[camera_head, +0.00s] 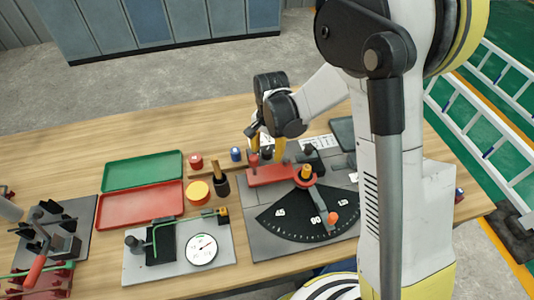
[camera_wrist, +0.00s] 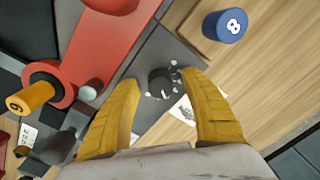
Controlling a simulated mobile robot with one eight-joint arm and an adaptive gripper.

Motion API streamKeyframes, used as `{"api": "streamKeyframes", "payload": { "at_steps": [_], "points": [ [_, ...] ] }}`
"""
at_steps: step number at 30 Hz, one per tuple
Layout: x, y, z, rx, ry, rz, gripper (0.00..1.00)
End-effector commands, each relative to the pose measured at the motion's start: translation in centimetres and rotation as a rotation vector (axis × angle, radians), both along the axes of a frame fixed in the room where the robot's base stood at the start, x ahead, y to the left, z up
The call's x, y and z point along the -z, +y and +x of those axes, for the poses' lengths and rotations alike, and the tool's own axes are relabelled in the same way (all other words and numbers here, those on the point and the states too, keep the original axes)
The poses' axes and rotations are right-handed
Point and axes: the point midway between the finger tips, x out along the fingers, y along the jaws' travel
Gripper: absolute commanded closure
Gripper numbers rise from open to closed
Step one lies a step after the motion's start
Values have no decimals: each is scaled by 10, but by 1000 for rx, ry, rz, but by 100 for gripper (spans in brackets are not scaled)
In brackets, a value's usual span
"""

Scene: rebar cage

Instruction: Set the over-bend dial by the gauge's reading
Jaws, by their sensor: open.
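The over-bend dial appears to be the small black knob (camera_wrist: 160,83) with white marks around it on the grey plate. In the wrist view it lies between my gripper's two yellow fingers (camera_wrist: 160,108), which are open and apart, with the right fingertip close beside it. In the head view my gripper (camera_head: 268,147) reaches down at the back of the bender plate (camera_head: 250,225). I cannot make out the dial clearly there.
The red bender arm (camera_head: 270,175) with its orange pin (camera_head: 305,172) lies close to my gripper; it also shows in the wrist view (camera_wrist: 100,45). A blue numbered cylinder (camera_wrist: 226,25) stands on a wooden block nearby. Green (camera_head: 143,170) and red (camera_head: 140,206) trays lie left.

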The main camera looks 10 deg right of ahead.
Motion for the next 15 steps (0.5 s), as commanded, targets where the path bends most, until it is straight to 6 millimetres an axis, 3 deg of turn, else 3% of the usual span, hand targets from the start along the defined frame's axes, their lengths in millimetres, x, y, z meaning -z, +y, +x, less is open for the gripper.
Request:
{"api": "streamKeyframes", "payload": {
  "at_steps": [8, 9, 14, 15],
  "points": [
    [2, 0, 0, 0, 0, 0, 47],
    [2, 0, 0, 0, 0, 0, 52],
    [2, 0, 0, 0, 0, 0, 100],
    [2, 0, 0, 0, 0, 0, 100]
  ]
}}
